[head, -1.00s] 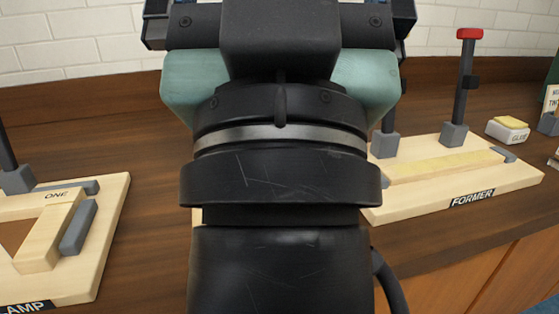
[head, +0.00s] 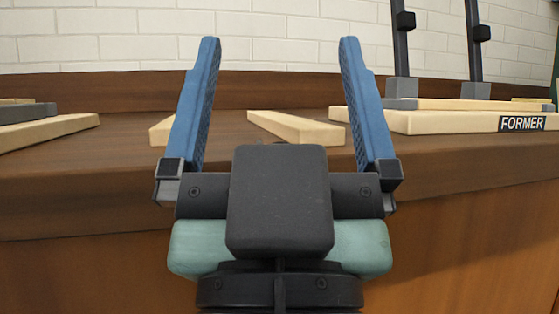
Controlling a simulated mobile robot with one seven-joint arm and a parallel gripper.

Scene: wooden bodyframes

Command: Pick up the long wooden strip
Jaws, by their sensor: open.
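I cannot tell how long either is, as both are seen at a low angle. My gripper (head: 279,45) is open, with two blue fingers spread wide and nothing between them. It is in front of the counter edge, on the near side of the strip. Its fingers overlap the counter in the picture, and I see no contact with the strip.
A wooden board marked FORMER (head: 430,121) with dark posts stands at the right. Part of another wooden board (head: 50,131) with grey blocks is at the left edge. A white brick wall (head: 270,50) is behind. The counter's front edge runs across below the strips.

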